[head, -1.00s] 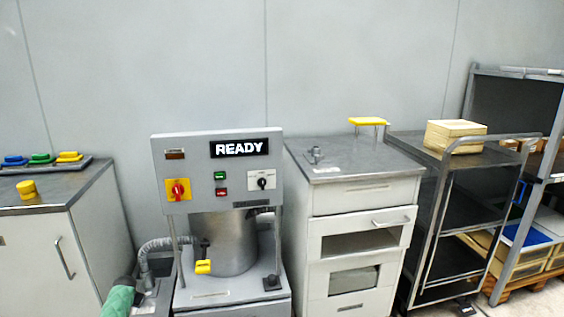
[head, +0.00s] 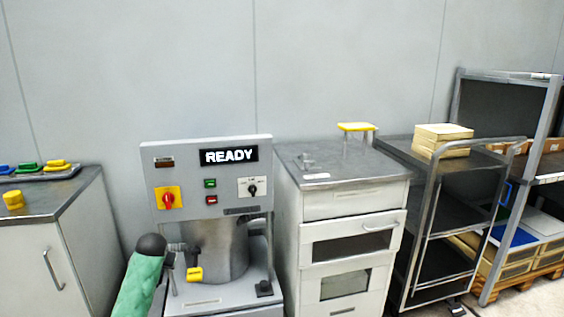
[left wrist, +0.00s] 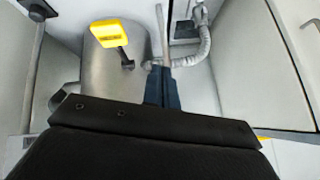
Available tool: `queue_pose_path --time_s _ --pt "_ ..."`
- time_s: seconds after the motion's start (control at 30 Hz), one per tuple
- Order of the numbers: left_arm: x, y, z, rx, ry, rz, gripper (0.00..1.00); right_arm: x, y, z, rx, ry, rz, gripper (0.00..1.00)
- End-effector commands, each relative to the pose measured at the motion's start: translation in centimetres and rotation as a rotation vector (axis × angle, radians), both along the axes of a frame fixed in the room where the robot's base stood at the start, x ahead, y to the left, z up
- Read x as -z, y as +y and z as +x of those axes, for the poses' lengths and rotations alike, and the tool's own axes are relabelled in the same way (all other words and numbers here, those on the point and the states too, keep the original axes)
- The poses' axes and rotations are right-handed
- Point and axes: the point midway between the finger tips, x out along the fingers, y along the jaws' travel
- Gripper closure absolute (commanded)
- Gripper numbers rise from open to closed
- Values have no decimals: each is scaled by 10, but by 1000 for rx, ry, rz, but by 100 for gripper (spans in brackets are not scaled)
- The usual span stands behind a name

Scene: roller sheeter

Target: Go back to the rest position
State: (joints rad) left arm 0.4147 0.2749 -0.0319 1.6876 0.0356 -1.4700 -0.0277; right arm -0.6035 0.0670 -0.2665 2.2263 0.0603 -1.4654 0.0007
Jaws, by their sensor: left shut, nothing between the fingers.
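My left arm, in a green sleeve with a dark rounded joint, comes up from the bottom left of the head view, in front of the left side of the grey roller sheeter (head: 160,150). The machine's display reads READY. In the left wrist view my left gripper (left wrist: 162,88) has its dark blue fingers together with nothing between them. The machine's yellow handle (left wrist: 112,33) shows beyond and left of the fingers; it also shows in the head view (head: 194,274), right of my arm. My right gripper is in neither view.
A grey-topped cabinet (head: 50,250) with yellow, green and blue pieces stands left. Right of the machine are a drawer cabinet (head: 345,205), a metal trolley (head: 430,210) bearing a pale stacked block (head: 440,140), and a shelf rack (head: 530,130). A ribbed hose (left wrist: 190,55) runs near the left fingers.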

Motion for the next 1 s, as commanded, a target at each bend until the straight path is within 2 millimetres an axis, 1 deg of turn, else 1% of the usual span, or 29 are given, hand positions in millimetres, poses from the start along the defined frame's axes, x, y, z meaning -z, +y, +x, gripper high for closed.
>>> queue_pose_path --time_s 0.03,0.07,0.1,0.17,0.2,0.27,0.3,0.37,0.4,0.6,0.67,0.7,0.77,0.8,0.87,1.0 --pt "-6 -26 -23 23 -2 -9 100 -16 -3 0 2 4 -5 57" --pt "-7 -38 -36 34 -2 -13 100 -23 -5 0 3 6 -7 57" --pt "-10 -54 -53 50 -3 -20 100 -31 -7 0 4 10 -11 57" --pt "-11 -77 -78 72 -1 -31 100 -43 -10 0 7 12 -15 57" --pt "-12 -91 -95 86 1 -38 100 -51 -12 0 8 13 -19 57" --pt "-13 -110 -120 107 4 -49 100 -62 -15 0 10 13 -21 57" --pt "-14 -121 -137 121 7 -57 100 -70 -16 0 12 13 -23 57" --pt "-15 -139 -162 142 9 -70 100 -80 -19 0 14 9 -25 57" --pt "-15 -149 -179 156 13 -78 100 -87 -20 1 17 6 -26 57" --pt "-15 -192 -258 212 30 -126 100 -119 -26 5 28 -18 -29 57" --pt "-15 -203 -280 225 37 -143 100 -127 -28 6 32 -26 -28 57" --pt "-14 -210 -295 232 44 -155 100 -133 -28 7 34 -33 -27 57" --pt "-13 -219 -317 242 56 -172 100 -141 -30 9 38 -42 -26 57" --pt "-12 -225 -331 248 65 -183 100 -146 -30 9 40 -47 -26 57" --pt "-10 -232 -352 255 82 -200 100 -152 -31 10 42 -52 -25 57" --pt "1 -247 -400 261 138 -238 100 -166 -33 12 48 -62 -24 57"
